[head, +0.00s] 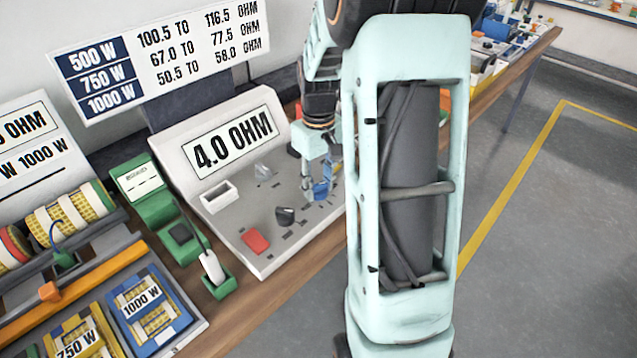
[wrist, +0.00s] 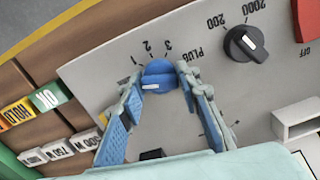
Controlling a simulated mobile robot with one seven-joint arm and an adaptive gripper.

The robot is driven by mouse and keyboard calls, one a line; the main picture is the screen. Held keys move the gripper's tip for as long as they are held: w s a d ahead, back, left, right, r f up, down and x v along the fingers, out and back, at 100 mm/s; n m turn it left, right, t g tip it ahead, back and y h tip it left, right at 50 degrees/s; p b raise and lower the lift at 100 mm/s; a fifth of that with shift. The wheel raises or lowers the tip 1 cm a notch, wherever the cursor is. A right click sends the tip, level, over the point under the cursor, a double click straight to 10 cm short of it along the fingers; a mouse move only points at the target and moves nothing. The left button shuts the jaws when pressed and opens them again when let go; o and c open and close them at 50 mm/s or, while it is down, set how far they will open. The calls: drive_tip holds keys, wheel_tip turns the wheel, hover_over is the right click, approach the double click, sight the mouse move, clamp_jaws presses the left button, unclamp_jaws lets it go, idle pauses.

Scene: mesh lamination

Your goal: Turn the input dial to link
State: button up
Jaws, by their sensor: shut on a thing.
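In the head view my gripper (head: 320,188) reaches down to the right side of the panel (head: 235,225). The fingers cover part of the dial's surroundings. I cannot read a "link" label in either view.
A black knob (wrist: 245,43) marked 200 and 2000 is to the right of the blue dial in the wrist view. A red button (head: 255,240), a grey knob (head: 264,172) and a white open box (head: 218,195) are also on the panel. A green probe holder (head: 213,278) stands beside it.

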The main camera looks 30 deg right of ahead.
sight(318, 184)
drive_tip(key=shift+n, duration=0.8)
drive_tip(key=o, duration=1.1)
wheel_tip(318, 184, up, 12)
